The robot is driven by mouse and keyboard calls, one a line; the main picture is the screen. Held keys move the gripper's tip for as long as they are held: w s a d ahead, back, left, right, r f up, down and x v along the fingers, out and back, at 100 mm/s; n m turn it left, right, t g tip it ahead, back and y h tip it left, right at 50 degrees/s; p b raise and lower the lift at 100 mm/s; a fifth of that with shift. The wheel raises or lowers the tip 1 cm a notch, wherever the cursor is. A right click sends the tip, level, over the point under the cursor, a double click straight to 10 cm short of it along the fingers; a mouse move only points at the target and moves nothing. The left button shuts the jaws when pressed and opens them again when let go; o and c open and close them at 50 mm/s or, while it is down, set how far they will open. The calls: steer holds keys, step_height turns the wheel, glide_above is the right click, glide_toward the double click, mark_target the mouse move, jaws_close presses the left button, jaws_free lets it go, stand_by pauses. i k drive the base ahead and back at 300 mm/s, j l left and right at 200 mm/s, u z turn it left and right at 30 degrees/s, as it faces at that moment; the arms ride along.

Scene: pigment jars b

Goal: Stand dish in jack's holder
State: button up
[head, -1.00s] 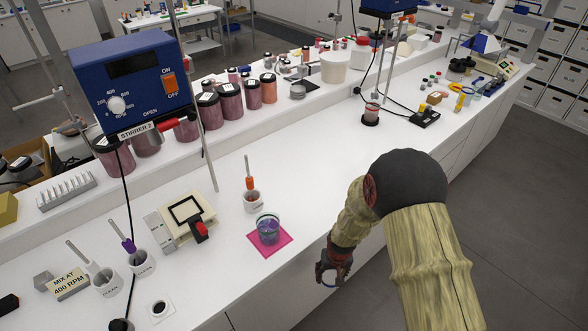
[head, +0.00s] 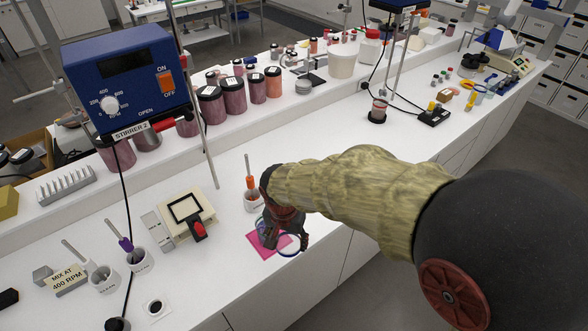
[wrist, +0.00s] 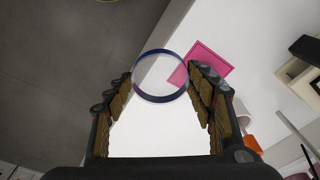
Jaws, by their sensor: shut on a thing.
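My gripper (head: 283,238) is shut on a clear round dish (head: 290,246) with a blue rim. In the wrist view the dish (wrist: 160,98) shows as a ring between the fingertips, and I see the white top and pink mat through it. The gripper is over the near edge of the bench, by the pink mat (head: 258,247). A cream jack (head: 187,214) with a red knob and a black square frame (head: 186,208) on top stands to the left. I take this frame for its holder, but cannot be sure. The jack (wrist: 298,82) also shows at the wrist view's right edge.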

mark_target(185, 208)
steer(key=i, duration=0.85)
